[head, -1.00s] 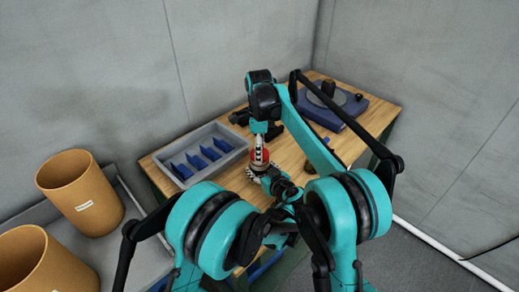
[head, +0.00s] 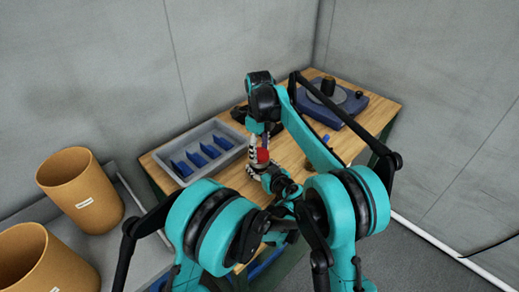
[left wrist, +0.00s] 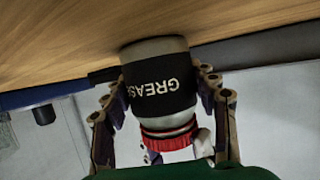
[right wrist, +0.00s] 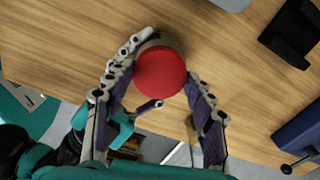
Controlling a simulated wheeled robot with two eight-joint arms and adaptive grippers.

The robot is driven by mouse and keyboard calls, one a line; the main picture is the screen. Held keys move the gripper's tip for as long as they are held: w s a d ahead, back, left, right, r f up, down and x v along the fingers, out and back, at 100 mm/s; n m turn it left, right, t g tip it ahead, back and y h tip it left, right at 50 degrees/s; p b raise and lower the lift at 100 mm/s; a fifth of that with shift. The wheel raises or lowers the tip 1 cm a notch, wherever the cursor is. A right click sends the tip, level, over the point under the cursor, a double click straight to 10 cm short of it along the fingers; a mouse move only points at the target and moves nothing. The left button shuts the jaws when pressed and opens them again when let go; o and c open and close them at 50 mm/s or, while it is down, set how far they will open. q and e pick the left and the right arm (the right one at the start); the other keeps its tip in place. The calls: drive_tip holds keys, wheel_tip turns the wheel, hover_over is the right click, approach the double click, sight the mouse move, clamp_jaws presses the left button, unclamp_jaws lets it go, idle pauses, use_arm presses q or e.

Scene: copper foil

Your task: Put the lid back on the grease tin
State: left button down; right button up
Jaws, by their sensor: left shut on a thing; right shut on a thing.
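The grease tin (left wrist: 158,88) has a black label reading GREASE and bare metal ends. My left gripper (left wrist: 162,80) is shut around its sides, low over the wooden table. The red lid (right wrist: 161,72) sits at the tin's mouth; its ribbed red edge also shows in the left wrist view (left wrist: 167,138). My right gripper (right wrist: 164,62) comes from above with its fingers shut around the lid. The lid looks in line with the tin, but I cannot tell whether it is fully seated. In the head view the red lid (head: 262,156) is partly hidden by fingers.
A grey tray (head: 237,152) with blue dividers stands left of the grippers on the wooden table (head: 290,157). A blue device (head: 345,112) stands at the back right. Two tan bins (head: 82,190) stand at the left. Black items lie behind the right arm.

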drive_tip(key=m, duration=0.5)
drive_tip(key=o, duration=0.7)
drive_tip(key=shift+r, duration=0.1)
drive_tip(key=shift+r, duration=2.15)
drive_tip(key=shift+c, duration=0.4)
